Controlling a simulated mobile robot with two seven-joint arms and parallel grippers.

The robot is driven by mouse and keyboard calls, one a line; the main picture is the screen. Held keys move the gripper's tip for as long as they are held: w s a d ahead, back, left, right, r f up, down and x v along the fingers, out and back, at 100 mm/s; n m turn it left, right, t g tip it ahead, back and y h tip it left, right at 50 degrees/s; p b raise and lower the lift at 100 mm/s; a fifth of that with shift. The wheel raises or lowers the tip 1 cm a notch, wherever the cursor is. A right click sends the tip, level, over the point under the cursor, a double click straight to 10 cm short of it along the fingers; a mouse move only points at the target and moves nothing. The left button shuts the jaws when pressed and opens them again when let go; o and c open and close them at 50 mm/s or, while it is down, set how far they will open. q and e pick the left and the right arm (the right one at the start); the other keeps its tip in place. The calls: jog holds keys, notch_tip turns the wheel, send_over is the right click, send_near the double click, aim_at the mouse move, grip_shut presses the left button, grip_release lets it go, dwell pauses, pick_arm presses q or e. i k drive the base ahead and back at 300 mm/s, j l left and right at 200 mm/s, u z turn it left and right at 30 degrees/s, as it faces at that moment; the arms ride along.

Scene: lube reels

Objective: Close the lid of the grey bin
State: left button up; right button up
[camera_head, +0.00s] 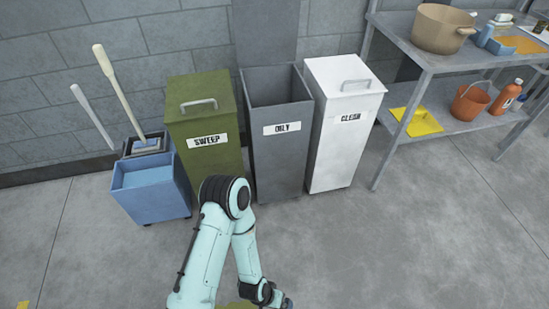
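The grey bin (279,144) stands between a green bin and a white bin, with a label on its front that seems to read "OILY". Its top is open and I see into its dark inside. A flat grey panel (265,32) stands upright behind its rear rim and looks like its raised lid; its upper end is cut off by the picture's edge. One of my arms, pale teal, is bent in front of the bins, its elbow low before the green bin. Neither gripper's fingers show.
The green bin (204,119) and the white bin (345,124) have closed lids with handles. A blue mop bucket (150,190) with two poles stands left. A metal shelf (450,55) holding a pot and bottles stands right.

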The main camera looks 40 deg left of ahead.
aim_at(266, 32)
jog(key=u, duration=1.4)
jog(key=i+l+u, duration=0.1)
jog(key=u, duration=0.25)
jog(key=i+l+u, duration=0.1)
jog(key=u, duration=0.3)
jog(key=l+u, duration=0.2)
jog(key=u, duration=0.15)
jog(key=i+l+u, duration=0.25)
jog(key=l, duration=0.25)
jog(key=l+u, duration=0.25)
jog(key=l, duration=0.25)
